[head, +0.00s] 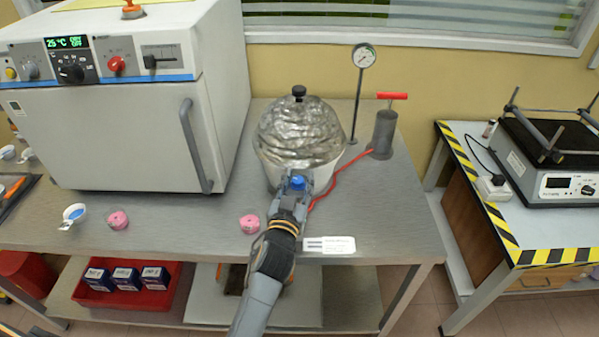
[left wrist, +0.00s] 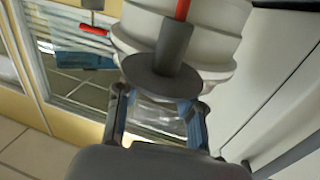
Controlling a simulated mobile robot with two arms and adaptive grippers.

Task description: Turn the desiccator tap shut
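The desiccator (head: 300,135) stands on the steel bench with a silvery domed lid and a black knob on top. Its pale body fills the top of the left wrist view (left wrist: 215,35). A small blue part (head: 297,183) shows at its front, between my left gripper's fingertips; I take it for the tap. My left gripper (head: 293,182) is at the desiccator's front. In the left wrist view its fingers (left wrist: 158,112) stand apart either side of a gap. A dark grey disc with a stem (left wrist: 165,76) lies just beyond them. Contact with the tap cannot be told. My right gripper is not in view.
A red hose (head: 340,178) runs to a grey hand pump (head: 383,135) at the right. A gauge on a stand (head: 363,57) is behind. A white oven (head: 120,110) closes off the left. Pink pieces (head: 250,223) lie near the front edge, beside a label card (head: 329,245).

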